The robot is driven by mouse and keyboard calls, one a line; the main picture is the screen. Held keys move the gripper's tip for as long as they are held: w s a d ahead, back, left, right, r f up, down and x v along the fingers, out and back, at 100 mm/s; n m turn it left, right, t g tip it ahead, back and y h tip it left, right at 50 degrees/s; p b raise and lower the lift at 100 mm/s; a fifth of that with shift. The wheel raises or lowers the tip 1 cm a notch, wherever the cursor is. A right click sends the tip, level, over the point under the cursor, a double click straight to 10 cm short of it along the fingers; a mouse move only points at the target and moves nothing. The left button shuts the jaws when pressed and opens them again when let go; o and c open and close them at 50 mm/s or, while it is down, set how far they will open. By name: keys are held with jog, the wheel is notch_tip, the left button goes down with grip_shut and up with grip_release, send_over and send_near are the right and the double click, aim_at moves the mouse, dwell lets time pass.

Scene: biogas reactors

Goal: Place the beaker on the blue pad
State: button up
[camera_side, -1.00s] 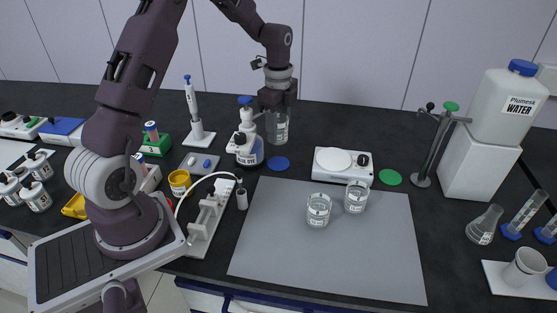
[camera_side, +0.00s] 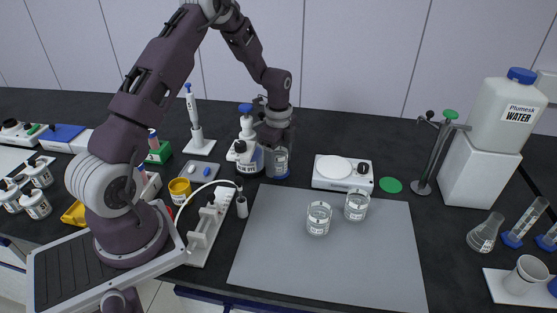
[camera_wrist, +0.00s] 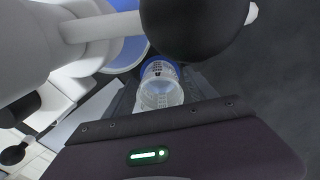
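A clear glass beaker (camera_side: 281,163) is upright at the blue pad (camera_side: 288,176), which is mostly hidden beneath it. Whether its base touches the pad is hard to tell. My gripper (camera_side: 276,140) points down and is shut on the beaker's upper part. In the wrist view the beaker (camera_wrist: 161,91) shows between my fingers, with the blue pad (camera_wrist: 150,68) behind its base.
A blue-topped dispenser bottle (camera_side: 247,150) stands close on the left. A white hotplate (camera_side: 342,172) and a green pad (camera_side: 390,185) are to the right. Two other beakers, one here (camera_side: 318,217) and one here (camera_side: 356,205), stand on the grey mat (camera_side: 300,265).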

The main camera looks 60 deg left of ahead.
jog(key=s+d+r+n+t, duration=0.1)
jog(key=s+d+r+n, duration=0.15)
jog(key=r, duration=0.75)
jog(key=s+d+r+n, duration=0.15)
jog(key=d+r, duration=0.25)
jog(key=r, duration=0.7)
jog(key=s+d+r+n+t, duration=0.2)
jog(key=s+d+n, duration=0.2)
jog(key=s, duration=0.7)
jog(key=s+d+r+n+t, duration=0.2)
jog(key=s+d+n, duration=0.3)
jog(key=s, duration=0.5)
jog(key=shift+s+d+r+n+t, duration=0.35)
jog(key=shift+d+r, duration=0.4)
jog(key=shift+d, duration=0.4)
jog(key=shift+c, duration=0.3)
